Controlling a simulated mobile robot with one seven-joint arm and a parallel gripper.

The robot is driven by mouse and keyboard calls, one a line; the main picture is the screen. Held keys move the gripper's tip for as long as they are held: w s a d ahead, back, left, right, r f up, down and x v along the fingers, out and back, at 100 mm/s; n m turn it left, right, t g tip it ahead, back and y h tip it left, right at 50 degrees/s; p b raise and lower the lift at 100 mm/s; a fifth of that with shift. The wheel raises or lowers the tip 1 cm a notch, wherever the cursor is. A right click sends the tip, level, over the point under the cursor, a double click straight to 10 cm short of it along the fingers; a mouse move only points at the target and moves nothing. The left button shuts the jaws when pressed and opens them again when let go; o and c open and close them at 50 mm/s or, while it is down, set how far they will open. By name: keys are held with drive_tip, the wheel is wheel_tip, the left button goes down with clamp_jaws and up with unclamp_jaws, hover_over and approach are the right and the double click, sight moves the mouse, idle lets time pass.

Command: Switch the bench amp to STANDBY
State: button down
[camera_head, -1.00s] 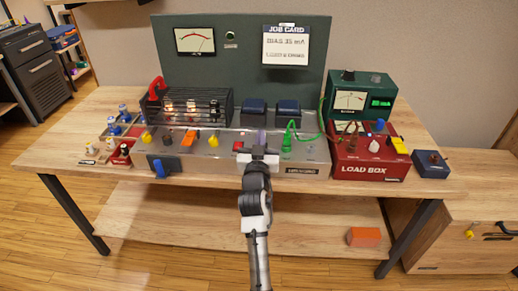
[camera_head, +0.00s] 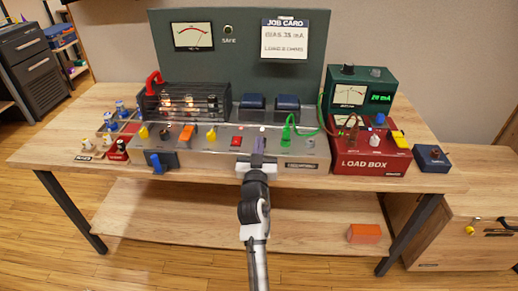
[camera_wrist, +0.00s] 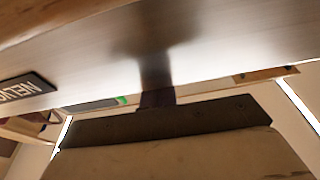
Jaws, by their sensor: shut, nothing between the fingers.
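The bench amp (camera_head: 200,155) is a long grey metal chassis at the front of the workbench. Glowing tubes in a black cage (camera_head: 187,103) and two dark blocks (camera_head: 270,102) stand behind its panel. The panel carries a red switch (camera_head: 236,140) and yellow and orange knobs. My gripper (camera_head: 258,140) points at the panel just right of the red switch, its purplish fingers shut and empty. In the wrist view the shut fingers (camera_wrist: 157,92) stand against or close to the blurred metal; contact cannot be told. No STANDBY marking is readable; the fingers hide part of the panel.
A red load box (camera_head: 370,160) with a green meter unit (camera_head: 376,92) stands right of the amp. A green plug and cable (camera_head: 287,128) rise close to the gripper's right. A small blue box (camera_head: 433,158) is further right. A job card (camera_head: 285,40) hangs behind.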

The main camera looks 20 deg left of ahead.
drive_tip(key=shift+f+t+b, duration=0.3)
drive_tip(key=shift+f+b, duration=0.4)
drive_tip(key=shift+b, duration=1.15)
drive_tip(key=shift+s+f+b, duration=0.15)
drive_tip(key=shift+f+b, duration=0.25)
drive_tip(key=r+p, duration=0.1)
drive_tip(key=r, duration=0.1)
drive_tip(key=r+p, duration=0.1)
drive_tip(key=r, duration=0.1)
drive_tip(key=r+p, duration=0.1)
drive_tip(key=r, duration=0.1)
drive_tip(key=shift+w+p, duration=0.3)
drive_tip(key=shift+p, duration=0.1)
drive_tip(key=r+b+v, duration=0.1)
drive_tip(key=b+v, duration=0.2)
drive_tip(key=v, duration=0.7)
drive_tip(key=shift+s, duration=0.3)
drive_tip(key=shift+d, duration=0.15)
